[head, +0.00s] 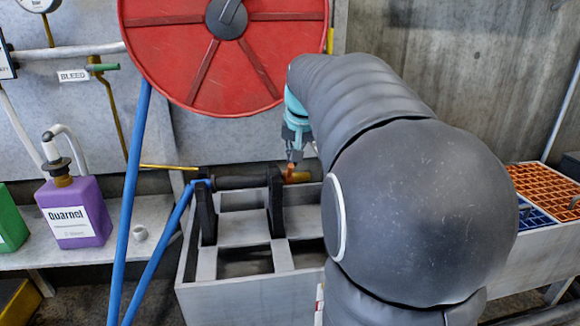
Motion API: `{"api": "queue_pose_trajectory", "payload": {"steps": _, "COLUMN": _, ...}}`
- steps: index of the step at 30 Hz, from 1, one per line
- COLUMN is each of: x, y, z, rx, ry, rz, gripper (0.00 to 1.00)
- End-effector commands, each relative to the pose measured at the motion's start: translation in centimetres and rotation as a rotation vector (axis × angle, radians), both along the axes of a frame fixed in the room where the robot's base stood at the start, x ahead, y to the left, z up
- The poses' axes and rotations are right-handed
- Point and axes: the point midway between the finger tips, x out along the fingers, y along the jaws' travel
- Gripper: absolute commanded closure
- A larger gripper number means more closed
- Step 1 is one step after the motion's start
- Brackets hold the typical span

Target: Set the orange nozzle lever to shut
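The orange nozzle lever (291,170) shows as a small orange piece at the right end of a dark nozzle (243,182), beside a brass-coloured tip. The nozzle lies level across two black uprights on a grey box. My gripper (294,148) is right above the lever, pointing down, with its fingertips at or very near it. I cannot tell whether they touch it, or whether the fingers are open or shut. My dark arm hides the area to the right of the nozzle.
A large red reel (225,45) hangs just above on blue legs (130,200). A purple Quarnel jug (75,210) stands on the left shelf. The grey box (250,297) has open compartments. Orange grating (545,190) lies at right. A BLEED valve with green handle (104,67) is on the wall.

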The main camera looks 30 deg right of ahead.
Motion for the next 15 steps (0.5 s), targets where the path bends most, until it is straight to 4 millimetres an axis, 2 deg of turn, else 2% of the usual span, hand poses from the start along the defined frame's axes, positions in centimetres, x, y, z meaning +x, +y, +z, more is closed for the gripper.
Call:
{"api": "queue_pose_trajectory", "payload": {"steps": 1, "x": -0.16, "y": 0.14, "z": -0.49, "rx": -0.007, "ry": -0.017, "rz": 0.001, "gripper": 1.00}}
{"api": "queue_pose_trajectory", "payload": {"steps": 15, "x": -0.29, "y": 0.34, "z": -0.10, "rx": -0.017, "ry": -0.042, "rz": 0.004, "gripper": 1.00}}
